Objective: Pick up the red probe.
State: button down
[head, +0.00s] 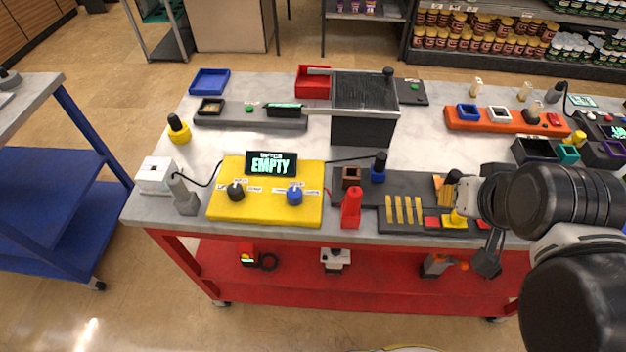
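A red upright piece (351,209), which looks like the red probe, stands near the front edge of the grey table, just right of the yellow panel (265,208). Its lower part is a wider block with a narrower top. My gripper (486,258) is at the right, by the table's front edge, well apart from the red piece. One dark fingertip hangs below the wrist. The other finger is not clear, so its opening cannot be told. Nothing is visibly held.
A dark tray (408,227) with yellow strips lies between the red piece and my gripper. A brown socket block (351,177) and a blue-based black knob (378,170) stand behind it. A large black box (362,125) stands farther back.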

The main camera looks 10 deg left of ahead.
aim_at(353, 201)
jog(key=i+j+u, duration=0.1)
jog(key=u, duration=0.55)
jog(key=k+j, duration=0.1)
jog(key=j, duration=0.25)
jog(key=k+j, duration=0.1)
jog(key=j, duration=0.3)
jog(key=k+j, duration=0.1)
jog(key=j, duration=0.25)
jog(key=k+j, duration=0.1)
jog(key=j, duration=0.3)
jog(key=k+j, duration=0.1)
jog(key=j, duration=0.25)
jog(key=z, duration=0.05)
